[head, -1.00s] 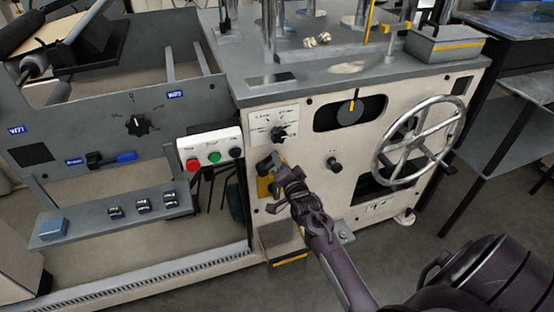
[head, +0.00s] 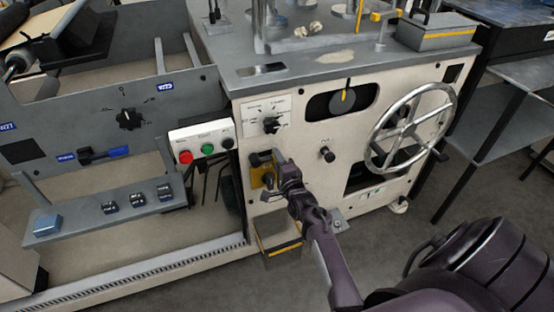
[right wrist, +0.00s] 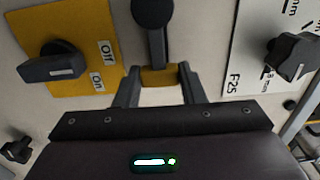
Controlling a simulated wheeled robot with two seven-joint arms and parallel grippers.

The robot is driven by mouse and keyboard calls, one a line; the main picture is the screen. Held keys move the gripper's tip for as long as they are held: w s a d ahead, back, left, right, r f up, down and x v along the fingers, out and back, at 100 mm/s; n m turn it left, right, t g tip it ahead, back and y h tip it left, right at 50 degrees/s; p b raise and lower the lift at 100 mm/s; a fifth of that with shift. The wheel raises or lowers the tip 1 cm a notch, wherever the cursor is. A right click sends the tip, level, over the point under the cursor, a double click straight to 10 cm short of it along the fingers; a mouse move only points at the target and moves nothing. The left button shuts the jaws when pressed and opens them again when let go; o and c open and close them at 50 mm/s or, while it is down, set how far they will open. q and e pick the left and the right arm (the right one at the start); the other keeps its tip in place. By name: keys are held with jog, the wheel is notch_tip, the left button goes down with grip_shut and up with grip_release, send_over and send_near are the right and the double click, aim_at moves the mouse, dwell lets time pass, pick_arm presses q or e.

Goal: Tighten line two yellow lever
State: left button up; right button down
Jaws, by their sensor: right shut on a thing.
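The lever (right wrist: 155,45) is a black arm with a round black hub and a yellow end (right wrist: 158,77) in the right wrist view. My right gripper (right wrist: 160,88) is shut on the yellow end, one finger on each side. In the head view my right gripper (head: 281,165) is at the cream machine front, beside a small yellow switch plate (head: 257,178); the lever is mostly hidden there by the gripper. My left gripper is not in view.
An Off/On switch (right wrist: 55,66) is left of the lever in the wrist view, and a black dial (right wrist: 290,55) is right. In the head view, a button box (head: 203,141) is to the left and a handwheel (head: 410,128) to the right.

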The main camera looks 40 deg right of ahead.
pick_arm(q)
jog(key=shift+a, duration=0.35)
pick_arm(e)
jog(key=shift+f, duration=0.1)
jog(key=c, duration=0.9)
grip_release()
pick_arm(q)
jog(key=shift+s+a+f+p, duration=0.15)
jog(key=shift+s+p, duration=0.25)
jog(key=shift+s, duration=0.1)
pick_arm(e)
jog(key=v, duration=0.7)
jog(key=shift+s, duration=0.4)
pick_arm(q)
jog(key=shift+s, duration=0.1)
